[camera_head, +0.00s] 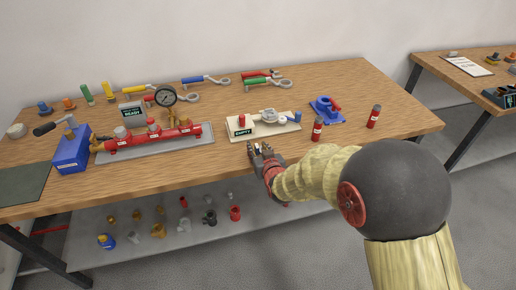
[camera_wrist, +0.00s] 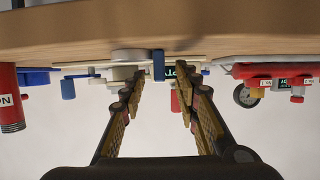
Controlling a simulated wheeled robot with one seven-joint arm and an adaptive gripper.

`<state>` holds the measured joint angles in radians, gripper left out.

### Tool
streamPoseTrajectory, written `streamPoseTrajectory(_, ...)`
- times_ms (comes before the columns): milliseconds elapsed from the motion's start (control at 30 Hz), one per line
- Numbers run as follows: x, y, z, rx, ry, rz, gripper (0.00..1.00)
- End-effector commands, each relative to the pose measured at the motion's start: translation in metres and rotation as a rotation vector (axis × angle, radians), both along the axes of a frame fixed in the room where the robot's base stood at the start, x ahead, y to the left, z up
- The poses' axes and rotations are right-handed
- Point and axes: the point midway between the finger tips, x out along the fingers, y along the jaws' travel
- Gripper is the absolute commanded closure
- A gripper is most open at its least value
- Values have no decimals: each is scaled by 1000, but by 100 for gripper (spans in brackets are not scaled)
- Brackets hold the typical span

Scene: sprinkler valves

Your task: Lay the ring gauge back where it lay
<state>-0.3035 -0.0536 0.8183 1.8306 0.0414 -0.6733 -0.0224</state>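My gripper (camera_head: 262,150) is at the front edge of the wooden bench, before a cream board (camera_head: 285,131). In the wrist view its fingers (camera_wrist: 160,80) are apart, so it is open. A small blue upright piece (camera_wrist: 158,65) shows between the fingertips, with gaps on both sides. I cannot tell how near it is. No piece is clearly recognisable as the ring gauge. A grey ring-like piece (camera_head: 17,130) lies at the far left.
A red manifold (camera_head: 155,139) with a dial gauge (camera_head: 166,97) and a blue box (camera_head: 71,150) stand left. Two red canisters (camera_head: 317,128) and a blue holder (camera_head: 326,108) stand right. Lever valves lie behind. A shelf (camera_head: 130,262) below holds several fittings.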

Motion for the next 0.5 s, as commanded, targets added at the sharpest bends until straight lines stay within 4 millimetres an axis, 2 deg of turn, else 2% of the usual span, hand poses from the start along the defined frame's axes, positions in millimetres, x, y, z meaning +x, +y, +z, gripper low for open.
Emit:
streamPoseTrajectory(267, -11, -3, 5, 0, -1, 0, 69)
streamPoseTrajectory(500, -46, -13, 19, 1, -2, 0, 69)
